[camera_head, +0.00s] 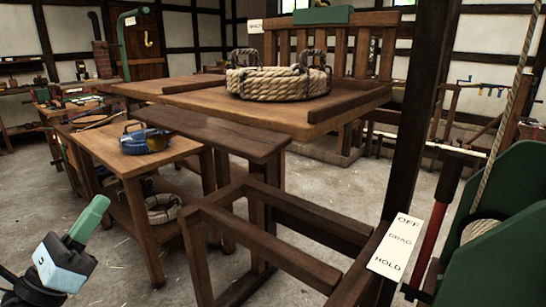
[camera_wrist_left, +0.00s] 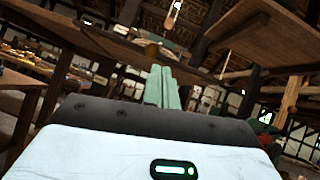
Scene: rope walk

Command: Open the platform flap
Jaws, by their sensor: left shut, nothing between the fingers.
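A wooden platform (camera_head: 180,88) carries a thick coil of rope (camera_head: 278,83) in the middle of the head view. A narrow dark board (camera_head: 215,133), which looks like the platform flap, lies level along the platform's near side, above an open dark timber frame (camera_head: 265,232). My left gripper (camera_head: 95,212) is at the lower left of the head view, its green fingers shut and empty. It is well apart from the board, to its left and nearer to me. The green fingers also show in the left wrist view (camera_wrist_left: 158,86). My right gripper is not seen.
A small wooden table (camera_head: 142,165) with a blue object stands left of the frame. A dark post (camera_head: 415,110) rises at right, beside a red-handled lever (camera_head: 436,210), an OFF/DRAG/HOLD plate (camera_head: 398,244) and green machinery (camera_head: 495,250). Floor is clear at lower left.

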